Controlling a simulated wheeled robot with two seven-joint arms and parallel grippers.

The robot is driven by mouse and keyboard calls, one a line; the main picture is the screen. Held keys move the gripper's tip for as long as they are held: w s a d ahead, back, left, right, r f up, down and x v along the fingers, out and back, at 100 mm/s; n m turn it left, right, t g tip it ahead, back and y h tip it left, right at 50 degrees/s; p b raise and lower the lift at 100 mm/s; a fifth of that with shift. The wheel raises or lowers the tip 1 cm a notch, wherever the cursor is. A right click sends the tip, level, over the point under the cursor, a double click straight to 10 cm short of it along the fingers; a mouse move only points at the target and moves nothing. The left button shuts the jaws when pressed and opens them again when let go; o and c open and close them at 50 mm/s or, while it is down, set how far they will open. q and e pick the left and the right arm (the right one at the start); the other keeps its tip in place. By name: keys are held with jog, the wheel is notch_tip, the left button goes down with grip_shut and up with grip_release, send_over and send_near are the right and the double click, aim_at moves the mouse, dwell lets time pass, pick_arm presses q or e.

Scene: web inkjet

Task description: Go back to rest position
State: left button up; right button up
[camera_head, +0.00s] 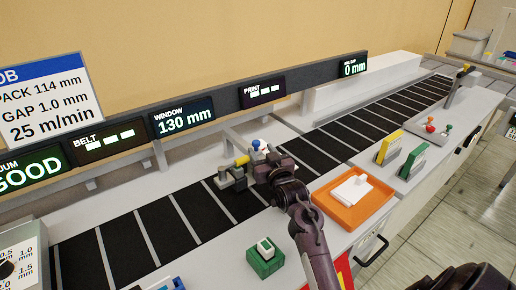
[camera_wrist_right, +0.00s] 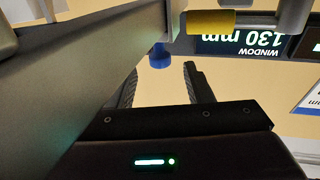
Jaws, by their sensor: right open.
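My right gripper (camera_head: 262,168) is over the belt, beside a grey bracket with a blue knob (camera_head: 256,144) and a yellow cylinder (camera_head: 241,161). In the right wrist view its two dark fingers (camera_wrist_right: 160,82) are apart with nothing between them. The blue knob also shows there, just beyond the fingertips (camera_wrist_right: 160,56), and the yellow cylinder is to its upper right (camera_wrist_right: 211,22). I cannot tell whether the gripper touches the bracket. My left gripper is not in view.
The dark belt (camera_head: 180,222) runs diagonally, with a display rail (camera_head: 213,104) behind it. An orange tray (camera_head: 340,215) with a white piece, a green block (camera_head: 265,262) and yellow and green stands (camera_head: 412,162) sit on the near ledge. Open floor lies at the right.

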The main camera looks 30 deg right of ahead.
jog(key=shift+s+a, duration=0.1)
jog(key=shift+s, duration=0.3)
